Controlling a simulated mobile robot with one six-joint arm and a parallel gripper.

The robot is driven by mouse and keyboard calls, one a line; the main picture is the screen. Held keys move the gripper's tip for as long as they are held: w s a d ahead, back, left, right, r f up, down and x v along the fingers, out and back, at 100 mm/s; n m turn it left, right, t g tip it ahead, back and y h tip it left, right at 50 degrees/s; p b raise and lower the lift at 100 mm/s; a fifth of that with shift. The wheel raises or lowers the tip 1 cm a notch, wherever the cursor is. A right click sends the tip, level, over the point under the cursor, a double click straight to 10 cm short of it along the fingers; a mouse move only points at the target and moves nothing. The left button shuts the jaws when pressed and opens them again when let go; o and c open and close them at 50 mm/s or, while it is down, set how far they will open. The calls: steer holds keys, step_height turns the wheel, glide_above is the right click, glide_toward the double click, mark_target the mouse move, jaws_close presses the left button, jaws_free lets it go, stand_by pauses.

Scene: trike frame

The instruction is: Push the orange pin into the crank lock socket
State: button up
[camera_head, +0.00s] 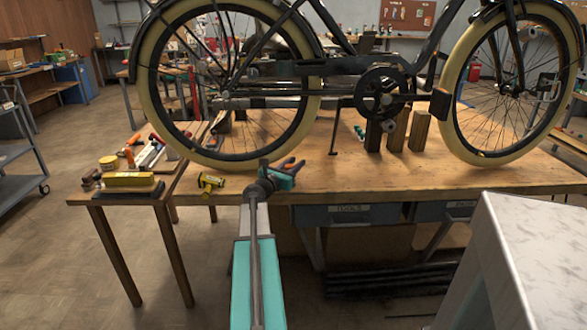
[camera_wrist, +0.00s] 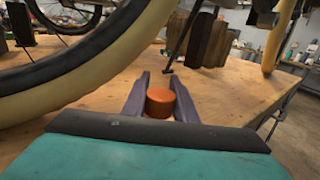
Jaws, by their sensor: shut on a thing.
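My gripper (camera_head: 290,165) is over the front edge of the workbench, below the bicycle and left of its crank (camera_head: 383,93). In the wrist view my gripper (camera_wrist: 160,82) has its two dark fingers on either side of a short, round orange pin (camera_wrist: 160,101). The pin shows its orange top and is held between the fingers. In the head view only a small orange bit shows at the fingers. The crank, with its dark round chainring, is farther right and higher than my gripper. I cannot make out the lock socket in either view.
The cream-tyred wheel (camera_head: 163,60) stands close behind my gripper. Wooden blocks (camera_head: 420,130) and a thin dark stand (camera_head: 334,125) are under the frame. A yellow tool (camera_head: 210,182) is at the bench's left edge. Bare bench top (camera_head: 350,175) lies right of my gripper.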

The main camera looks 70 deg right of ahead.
steer(key=s+a+r+p, duration=0.3)
steer(key=s+a+r, duration=0.1)
steer(key=a, duration=0.6)
steer(key=shift+s+r+p, duration=0.2)
steer(key=shift+s+p, duration=0.1)
steer(key=shift+s, duration=0.15)
steer(key=shift+a+p, duration=0.1)
steer(key=shift+p, duration=0.3)
steer(key=p, duration=0.3)
steer(key=shift+s+a, duration=0.25)
steer(key=shift+a, duration=0.1)
steer(key=p, duration=0.3)
steer(key=a+p, duration=0.1)
steer(key=p, duration=0.2)
steer(key=shift+s+a+r, duration=0.15)
steer(key=shift+s+a, duration=0.05)
steer(key=shift+s, duration=0.1)
steer(key=a+p, duration=0.1)
steer(key=p, duration=0.4)
steer(key=shift+s, duration=0.3)
steer(key=a+p, duration=0.1)
steer(key=p, duration=0.2)
steer(key=shift+s+p, duration=0.15)
steer(key=shift+p, duration=0.15)
